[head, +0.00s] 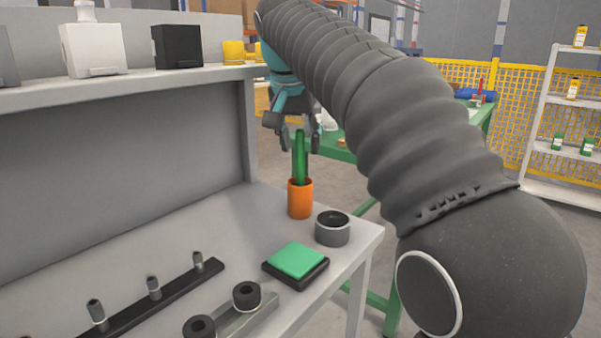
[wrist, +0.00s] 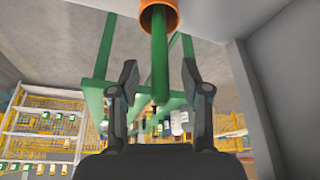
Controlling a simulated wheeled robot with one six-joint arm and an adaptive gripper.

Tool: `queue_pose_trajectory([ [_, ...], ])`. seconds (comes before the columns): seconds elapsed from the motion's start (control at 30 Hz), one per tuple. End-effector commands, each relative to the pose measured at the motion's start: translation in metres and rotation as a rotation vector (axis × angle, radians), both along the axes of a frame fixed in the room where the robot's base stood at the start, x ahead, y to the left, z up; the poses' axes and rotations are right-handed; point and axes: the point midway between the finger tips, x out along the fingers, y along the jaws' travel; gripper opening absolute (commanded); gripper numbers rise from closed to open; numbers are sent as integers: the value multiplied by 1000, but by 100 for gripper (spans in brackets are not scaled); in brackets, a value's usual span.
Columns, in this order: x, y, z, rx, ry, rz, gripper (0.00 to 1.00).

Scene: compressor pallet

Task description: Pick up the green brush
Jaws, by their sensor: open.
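The green brush (head: 300,160) stands upright in an orange cup (head: 300,200) near the right end of the grey workbench. My gripper (head: 299,146) is open above the cup, with one finger on each side of the brush's upper end. In the wrist view the cup (wrist: 158,14) is at the top edge. The green brush (wrist: 160,70) hangs down from it in the picture, between my two open fingers (wrist: 159,85), with a gap on both sides. I cannot tell how deep it sits between them.
A grey round container (head: 332,230) stands close to the cup on its right. A green block on a black base (head: 297,260) and a dark rail with pegs (head: 150,300) lie nearer. A shelf (head: 120,82) with boxes runs above the bench at left.

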Motion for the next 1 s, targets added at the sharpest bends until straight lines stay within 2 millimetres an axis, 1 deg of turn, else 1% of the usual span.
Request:
queue_pose_trajectory([
  [0.03,2,-1,-11,-1,3,-1,47],
  [0.2,9,-3,-30,0,1,-1,47],
  [0.3,11,-3,-36,0,2,-1,47],
  [0.53,12,-3,-36,0,1,0,47],
  [0.57,12,-3,-36,0,1,0,45],
  [0.6,12,-3,-36,0,1,0,35],
  [0.67,12,-3,-36,0,1,0,20],
  [0.7,12,-3,-36,0,1,0,10],
  [0.73,12,-3,-36,0,1,0,2],
  [0.77,12,-3,-36,0,1,0,0],
  [1.0,12,-3,-36,0,1,0,0],
])
